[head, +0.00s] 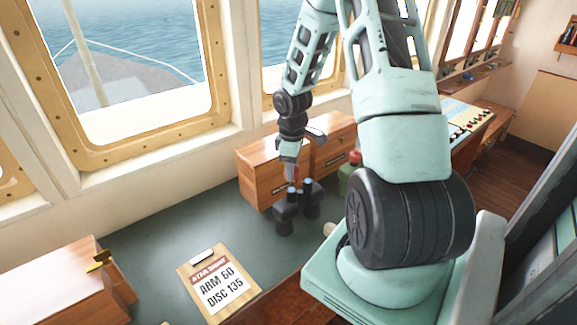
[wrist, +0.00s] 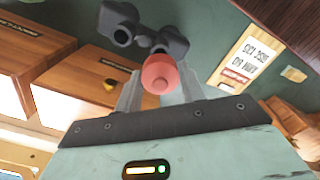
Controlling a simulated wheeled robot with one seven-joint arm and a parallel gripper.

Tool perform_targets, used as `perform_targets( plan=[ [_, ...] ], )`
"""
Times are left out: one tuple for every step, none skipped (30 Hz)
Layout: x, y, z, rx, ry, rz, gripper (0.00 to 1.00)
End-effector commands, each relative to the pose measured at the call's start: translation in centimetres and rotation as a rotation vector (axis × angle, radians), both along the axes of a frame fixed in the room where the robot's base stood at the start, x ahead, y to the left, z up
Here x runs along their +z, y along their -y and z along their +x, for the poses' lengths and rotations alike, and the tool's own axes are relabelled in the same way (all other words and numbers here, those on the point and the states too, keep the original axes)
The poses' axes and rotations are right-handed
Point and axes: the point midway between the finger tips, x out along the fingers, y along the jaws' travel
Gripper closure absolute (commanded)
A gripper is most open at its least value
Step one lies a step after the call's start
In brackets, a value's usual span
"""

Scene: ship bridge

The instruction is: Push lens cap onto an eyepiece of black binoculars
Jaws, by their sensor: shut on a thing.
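The black binoculars (head: 284,217) stand upright on the dark green desk, eyepieces up. In the wrist view the binoculars (wrist: 176,40) lie beyond my fingers, with one eyepiece clear at the left and the other partly behind the cap. My gripper (head: 291,175) points down just above the binoculars. In the wrist view my gripper (wrist: 160,88) is shut on the red lens cap (wrist: 158,74), which sits between the fingertips. The cap overlaps the nearer eyepiece in that view; I cannot tell whether they touch. In the head view the cap is mostly hidden.
A wooden drawer box (head: 262,176) stands close behind the binoculars. A clipboard (head: 219,283) with a printed sheet lies in front. Another wooden box (head: 70,285) with a brass piece is at the left. The desk left of the binoculars is clear.

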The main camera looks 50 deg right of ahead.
Motion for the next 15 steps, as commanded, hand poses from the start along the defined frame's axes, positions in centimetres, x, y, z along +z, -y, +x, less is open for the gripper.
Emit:
perform_targets(
  plan=[
    [-0.7,0.0,0.0,0.0,0.0,0.0,0.82],
    [-1.0,0.0,0.0,0.0,0.0,0.0,0.82],
    [-1.3,0.0,0.0,0.0,0.0,0.0,0.82],
    [-1.6,0.0,0.0,-0.001,0.0,0.0,0.82],
    [-1.9,0.0,0.0,-0.001,0.0,0.0,0.82],
    [-2.3,0.0,0.0,-0.001,0.0,0.0,0.82],
    [-2.5,0.0,0.0,-0.001,0.0,0.0,0.82],
    [-2.8,0.0,0.0,-0.001,0.0,0.0,0.82],
    [-3.2,0.0,0.0,-0.002,0.0,0.0,0.82],
    [-3.4,0.0,0.0,-0.002,0.0,0.0,0.82],
    [-3.6,0.0,0.0,-0.001,0.0,0.001,0.82],
    [-3.8,0.0,0.0,-0.001,0.0,0.001,0.82],
    [-4.0,-0.1,0.0,-0.001,0.0,0.001,0.82],
    [-4.2,-0.1,0.0,-0.001,0.0,0.001,0.82],
    [-4.4,-0.1,0.0,-0.001,0.0,0.001,0.82]
  ],
)
